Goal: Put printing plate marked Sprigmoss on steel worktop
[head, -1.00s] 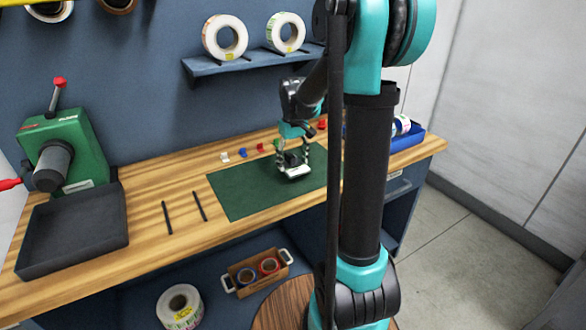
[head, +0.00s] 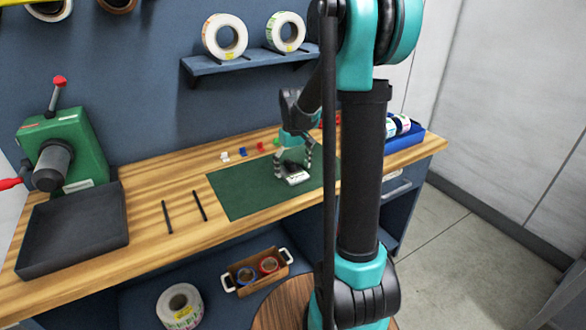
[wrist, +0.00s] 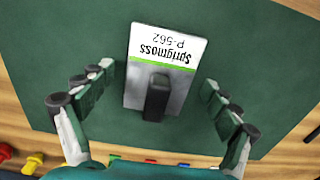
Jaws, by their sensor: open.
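The printing plate marked Sprigmoss (wrist: 174,63) is a grey slab with a white label, a green stripe and a dark upright grip. It lies on the dark green mat (head: 235,190) on the wooden bench; it also shows in the head view (head: 297,179). My gripper (wrist: 157,78) is open, with its fingers on either side of the plate and visible gaps to it. In the head view my gripper (head: 294,172) is over the right part of the mat. I cannot identify a steel worktop in these views.
A green machine (head: 65,145) and a dark tray (head: 72,232) stand at the left. Two dark bars (head: 199,206) lie left of the mat. Small coloured pieces (head: 243,152) line the back. A blue bin (head: 412,140) sits at the right end. Label rolls rest on a wall shelf (head: 245,63).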

